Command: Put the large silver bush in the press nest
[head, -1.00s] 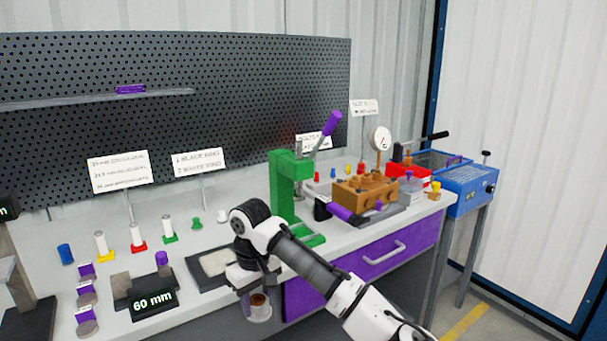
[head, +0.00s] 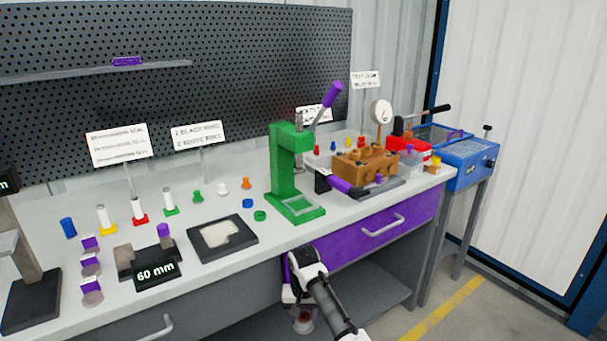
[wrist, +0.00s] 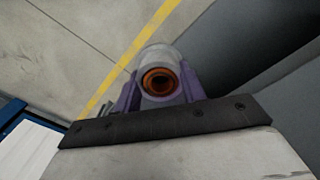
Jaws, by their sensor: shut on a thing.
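The large silver bush (wrist: 157,58) is a silver-grey cylinder with an orange-brown bore. My gripper (wrist: 160,92) is shut on it, with its purple fingers on either side. In the head view the bush (head: 303,324) shows small at the bottom, under my wrist, in front of the bench and below its top.
A purple drawer (head: 375,232) with a handle is in the bench front, right of my arm. A dark tray (head: 240,246) lies left of the press. A brown block fixture (head: 365,165) stands right of the press. Small coloured parts stand along the bench.

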